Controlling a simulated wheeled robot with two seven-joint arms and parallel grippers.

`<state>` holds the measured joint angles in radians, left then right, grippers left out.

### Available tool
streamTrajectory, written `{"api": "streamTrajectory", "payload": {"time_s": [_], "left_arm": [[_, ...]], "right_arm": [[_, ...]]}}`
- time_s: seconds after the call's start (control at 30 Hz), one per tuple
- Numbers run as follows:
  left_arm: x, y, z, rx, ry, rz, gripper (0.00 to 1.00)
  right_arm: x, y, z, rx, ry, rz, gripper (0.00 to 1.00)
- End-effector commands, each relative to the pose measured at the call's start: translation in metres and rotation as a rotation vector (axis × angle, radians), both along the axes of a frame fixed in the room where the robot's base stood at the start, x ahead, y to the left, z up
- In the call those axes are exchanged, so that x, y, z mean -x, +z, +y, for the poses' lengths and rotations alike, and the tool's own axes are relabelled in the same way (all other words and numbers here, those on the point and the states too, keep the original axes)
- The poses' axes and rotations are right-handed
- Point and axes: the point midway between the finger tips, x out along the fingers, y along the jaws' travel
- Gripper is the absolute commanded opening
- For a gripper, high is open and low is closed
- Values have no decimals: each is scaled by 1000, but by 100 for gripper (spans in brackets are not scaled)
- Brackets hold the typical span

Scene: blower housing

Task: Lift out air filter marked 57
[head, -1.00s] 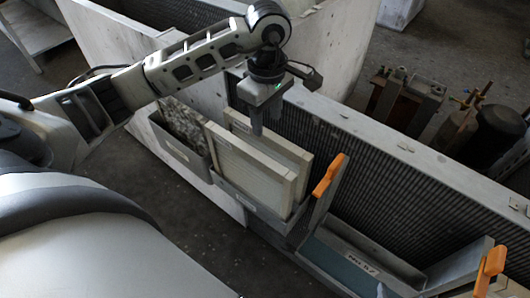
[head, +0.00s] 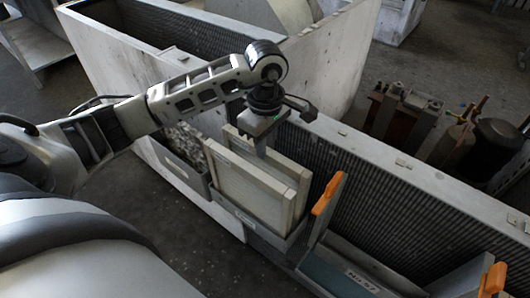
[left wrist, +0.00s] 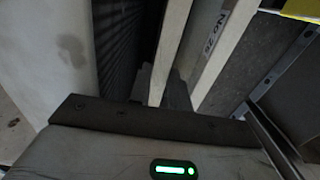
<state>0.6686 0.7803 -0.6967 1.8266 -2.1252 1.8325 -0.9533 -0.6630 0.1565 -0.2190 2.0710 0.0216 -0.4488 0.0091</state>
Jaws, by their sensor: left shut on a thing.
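Two pale, thin framed air filters stand upright side by side in a grey holder (head: 243,217) in the head view. The front filter (head: 245,190) is nearer my body; the rear filter (head: 295,172) is closer to the ribbed wall. My left gripper (head: 262,150) points down and is shut on the top edge of the rear filter, partly hiding it. In the left wrist view this filter (left wrist: 172,45) shows between the dark fingers. A small label (left wrist: 215,33) beside it is rotated and seems to read 25. My right gripper is not in view.
A grey tray with a label (head: 360,281) seeming to read 57 lies right of the filters, between orange-handled uprights (head: 328,193). A grey bin of rubble (head: 185,155) is at left. The ribbed wall (head: 370,195) stands close behind. Floor in front is clear.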

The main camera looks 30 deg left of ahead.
Motion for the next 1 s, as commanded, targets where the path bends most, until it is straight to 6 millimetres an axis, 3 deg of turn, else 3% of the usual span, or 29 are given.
{"api": "streamTrajectory", "payload": {"time_s": [0.27, 0.47, 0.57, 0.8, 1.0], "left_arm": [[-1, 27, 0, 0, 0, -7, 0], [-2, 67, 0, 1, -1, -8, 0], [-1, 93, 1, -1, 0, -10, 0], [-2, 175, 1, -3, 2, -11, 0], [-1, 229, 1, -1, 2, -7, 0]], "right_arm": [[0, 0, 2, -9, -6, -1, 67], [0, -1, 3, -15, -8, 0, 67], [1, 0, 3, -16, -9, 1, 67], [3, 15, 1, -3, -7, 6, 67], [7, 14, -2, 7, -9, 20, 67]]}}
